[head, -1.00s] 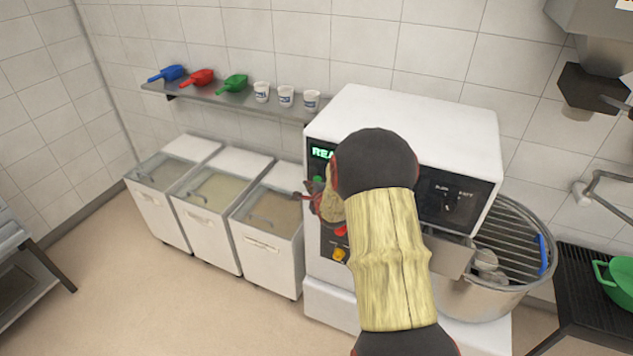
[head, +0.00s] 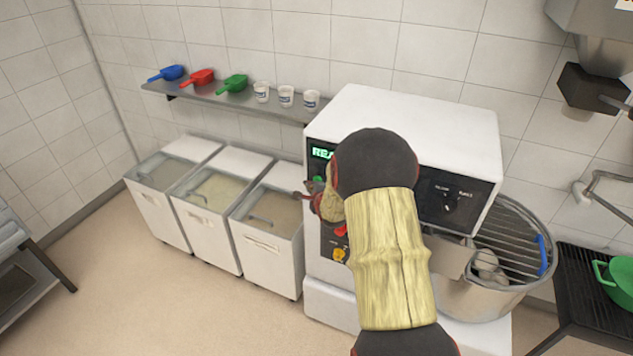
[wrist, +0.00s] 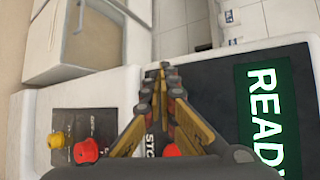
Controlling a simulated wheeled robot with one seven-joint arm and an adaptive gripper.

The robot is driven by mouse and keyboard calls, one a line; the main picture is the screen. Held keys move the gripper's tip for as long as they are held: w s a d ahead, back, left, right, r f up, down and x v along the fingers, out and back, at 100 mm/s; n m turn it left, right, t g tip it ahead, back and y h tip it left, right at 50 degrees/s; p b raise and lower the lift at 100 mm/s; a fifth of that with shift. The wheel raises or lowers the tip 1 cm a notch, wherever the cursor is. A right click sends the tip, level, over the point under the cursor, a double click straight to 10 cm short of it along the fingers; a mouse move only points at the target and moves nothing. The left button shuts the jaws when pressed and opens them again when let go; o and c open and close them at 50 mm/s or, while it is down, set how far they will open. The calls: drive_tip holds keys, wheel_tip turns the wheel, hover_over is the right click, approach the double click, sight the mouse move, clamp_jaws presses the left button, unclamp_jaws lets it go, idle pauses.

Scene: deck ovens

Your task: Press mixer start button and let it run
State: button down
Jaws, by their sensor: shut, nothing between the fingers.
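The mixer (head: 420,120) is a white machine with a dark front panel. Its green display (head: 322,153) shows the start of a word in the head view and reads READY in the wrist view (wrist: 265,115). A green button (head: 319,180) shows just below the display, close by my gripper. My gripper (head: 306,196) is shut and empty in front of the panel, and its fingers also show in the wrist view (wrist: 163,72). A red button (wrist: 172,150) by a STOP label is partly hidden behind the fingers. Contact with the green button cannot be told.
A red button (head: 341,230) and a yellow button (head: 339,254) sit lower on the panel. The metal bowl (head: 485,302) with its wire guard (head: 505,238) is at the right. White bins (head: 270,262) stand left, below a shelf (head: 215,98) with scoops and cups.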

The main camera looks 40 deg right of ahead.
drive_tip(key=shift+w+d, duration=0.1)
drive_tip(key=shift+d, duration=0.25)
drive_tip(key=shift+w+d, duration=0.2)
drive_tip(key=shift+d, duration=0.2)
idle(0.8)
drive_tip(key=shift+a, duration=0.1)
drive_tip(key=shift+s+a, duration=0.35)
drive_tip(key=shift+a, duration=0.35)
drive_tip(key=a, duration=0.1)
drive_tip(key=s+a, duration=0.1)
drive_tip(key=a, duration=0.1)
drive_tip(key=s+a, duration=0.1)
drive_tip(key=shift+a, duration=0.3)
idle(0.9)
